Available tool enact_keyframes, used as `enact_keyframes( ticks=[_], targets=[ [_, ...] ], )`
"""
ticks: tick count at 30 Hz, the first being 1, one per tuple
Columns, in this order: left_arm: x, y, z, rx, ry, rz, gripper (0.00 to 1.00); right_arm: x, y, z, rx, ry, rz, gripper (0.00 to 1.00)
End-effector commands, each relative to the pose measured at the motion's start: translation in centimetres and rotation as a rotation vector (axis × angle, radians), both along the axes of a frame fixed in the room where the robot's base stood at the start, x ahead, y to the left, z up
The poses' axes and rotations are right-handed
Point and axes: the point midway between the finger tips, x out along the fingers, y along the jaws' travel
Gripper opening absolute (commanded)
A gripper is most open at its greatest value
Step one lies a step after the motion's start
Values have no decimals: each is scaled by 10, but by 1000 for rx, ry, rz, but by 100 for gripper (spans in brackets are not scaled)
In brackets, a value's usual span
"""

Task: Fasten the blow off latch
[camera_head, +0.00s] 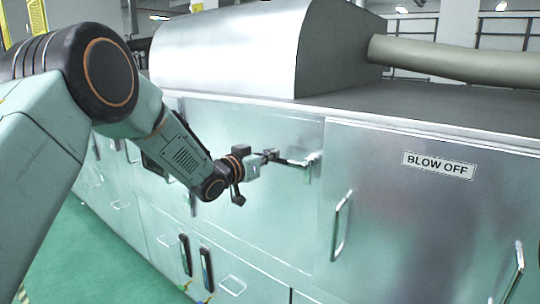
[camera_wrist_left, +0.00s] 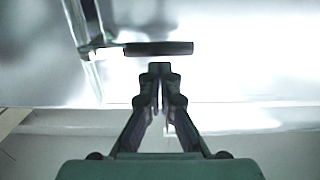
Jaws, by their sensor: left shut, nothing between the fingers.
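The blow off latch (camera_head: 297,162) is a small metal piece with a dark grip, on the silver cabinet front near the left edge of the door labelled BLOW OFF (camera_head: 438,166). In the left wrist view its dark bar-shaped grip (camera_wrist_left: 158,48) lies level across the picture, just beyond my fingertips. My left gripper (camera_head: 270,155) is at the left end of the latch. In the left wrist view the fingers (camera_wrist_left: 160,72) are together with nothing between them. I cannot tell whether they touch the grip. My right gripper is not in view.
The BLOW OFF door has a bar handle (camera_head: 341,225), and another handle (camera_head: 515,271) stands at the right. A grey duct (camera_head: 450,60) runs from the metal hood (camera_head: 225,50) above the cabinet. Green floor (camera_head: 95,255) shows at the lower left.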

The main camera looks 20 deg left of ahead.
Motion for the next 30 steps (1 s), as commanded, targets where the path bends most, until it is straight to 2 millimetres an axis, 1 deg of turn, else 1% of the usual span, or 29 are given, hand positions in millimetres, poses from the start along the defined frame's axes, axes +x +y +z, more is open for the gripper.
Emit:
enact_keyframes(
  ticks=[20, 26, 30],
  targets=[
    [1, 2, -10, -109, 41, 0, 0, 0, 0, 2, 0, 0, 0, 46],
    [1, 3, -18, -193, 74, 0, 0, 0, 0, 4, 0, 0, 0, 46],
    [1, 3, -28, -294, 111, 0, 0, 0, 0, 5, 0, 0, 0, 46]
  ],
)
